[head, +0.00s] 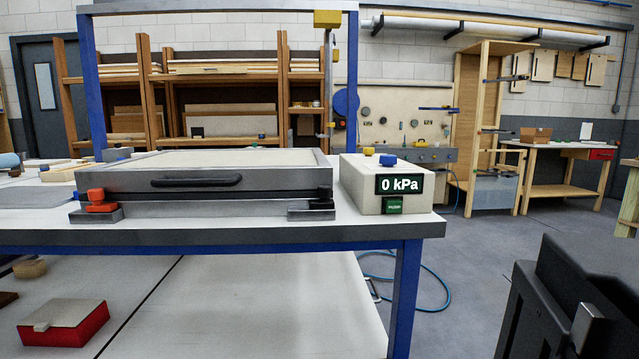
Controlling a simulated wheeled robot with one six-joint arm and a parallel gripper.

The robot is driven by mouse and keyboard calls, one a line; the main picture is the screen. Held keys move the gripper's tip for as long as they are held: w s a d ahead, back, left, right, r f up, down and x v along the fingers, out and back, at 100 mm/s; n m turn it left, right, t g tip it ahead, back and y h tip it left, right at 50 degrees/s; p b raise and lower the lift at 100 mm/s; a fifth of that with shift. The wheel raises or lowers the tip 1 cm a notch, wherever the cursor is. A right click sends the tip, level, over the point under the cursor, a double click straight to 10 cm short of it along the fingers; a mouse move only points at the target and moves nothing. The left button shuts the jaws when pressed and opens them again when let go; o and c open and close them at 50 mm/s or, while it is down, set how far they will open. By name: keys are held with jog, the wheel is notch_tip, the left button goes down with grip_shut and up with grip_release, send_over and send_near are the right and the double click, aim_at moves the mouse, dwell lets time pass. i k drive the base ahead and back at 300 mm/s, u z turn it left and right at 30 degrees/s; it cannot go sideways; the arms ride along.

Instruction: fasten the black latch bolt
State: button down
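The black latch bolt (321,202) sits on a grey bracket (311,214) at the front right corner of the vacuum press. An orange latch bolt (97,200) sits on a matching bracket at the front left corner. The press lid (130,180) is a grey frame with a black handle (196,181), and it lies flat over the base. It is too small to tell how far the black bolt is engaged. I see no fingertips of my gripper in this view.
A beige control box (358,198) reading 0 kPa stands close to the right of the black bolt, with a blue knob and green button. The press stands on a white-topped table (260,228) with a blue frame. A dark blocky body (580,275) fills the lower right.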

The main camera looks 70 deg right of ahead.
aim_at(325, 190)
jog(key=z, duration=0.65)
jog(key=k, duration=1.4)
jog(key=z, duration=0.55)
jog(key=k, duration=0.9)
